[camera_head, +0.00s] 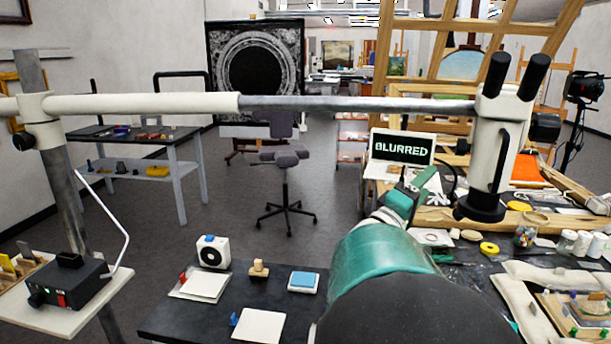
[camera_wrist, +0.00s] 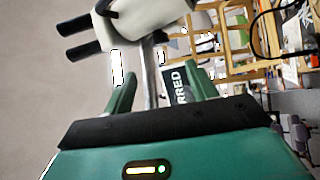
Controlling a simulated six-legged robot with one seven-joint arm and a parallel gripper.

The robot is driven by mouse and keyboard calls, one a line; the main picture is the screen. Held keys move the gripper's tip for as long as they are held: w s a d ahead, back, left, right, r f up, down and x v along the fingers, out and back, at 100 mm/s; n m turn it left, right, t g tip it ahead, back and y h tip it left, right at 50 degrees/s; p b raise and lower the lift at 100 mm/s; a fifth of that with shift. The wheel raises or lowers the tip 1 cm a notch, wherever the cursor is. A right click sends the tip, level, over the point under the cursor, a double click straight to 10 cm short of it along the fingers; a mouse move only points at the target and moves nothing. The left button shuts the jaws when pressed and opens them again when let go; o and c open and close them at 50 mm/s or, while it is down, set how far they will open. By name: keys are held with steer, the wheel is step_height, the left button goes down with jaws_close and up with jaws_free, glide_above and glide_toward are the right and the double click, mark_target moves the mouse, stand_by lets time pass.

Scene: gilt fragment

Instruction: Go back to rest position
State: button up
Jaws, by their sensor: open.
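My gripper (camera_wrist: 162,76) is open in the wrist view, its two green fingers apart with nothing held between them. Behind the gap are a grey pole and part of a screen with white letters. In the head view my teal arm reaches forward over the bench from the lower right. My gripper (camera_head: 408,190) is at its far end, small and partly hidden, left of the microscope head and below the boom.
A white microscope head (camera_head: 513,125) hangs on a long boom (camera_head: 150,104) crossing the view; its head also fills the top of the wrist view (camera_wrist: 140,25). A laptop (camera_head: 402,148) stands behind my gripper. The right bench is cluttered. Open floor surrounds the stool (camera_head: 285,160).

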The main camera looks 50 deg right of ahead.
steer(key=w+a+f+t+y, duration=0.2)
steer(key=w+a+f+y, duration=0.35)
steer(key=a, duration=0.55)
steer(key=w+a+f+t+y, duration=0.3)
steer(key=a+f+y, duration=0.5)
steer(key=a, duration=0.4)
steer(key=w+a+f+n+t+y, duration=0.1)
steer(key=a+n+y, duration=0.1)
steer(key=a, duration=0.6)
steer(key=w+a+f+n+t+y, duration=0.1)
steer(key=a+f+n+t+y, duration=0.1)
steer(key=a, duration=0.7)
steer(key=w+a+f+n+t+y, duration=0.1)
steer(key=a+y, duration=0.3)
steer(key=a, duration=0.5)
steer(key=shift+a+f+n+t+y, duration=0.25)
steer(key=shift+n+t+y, duration=0.15)
steer(key=shift+t, duration=0.2)
steer(key=shift+w, duration=0.1)
steer(key=c, duration=0.5)
steer(key=shift+o, duration=0.2)
steer(key=shift+d, duration=0.1)
steer(key=shift+d, duration=0.1)
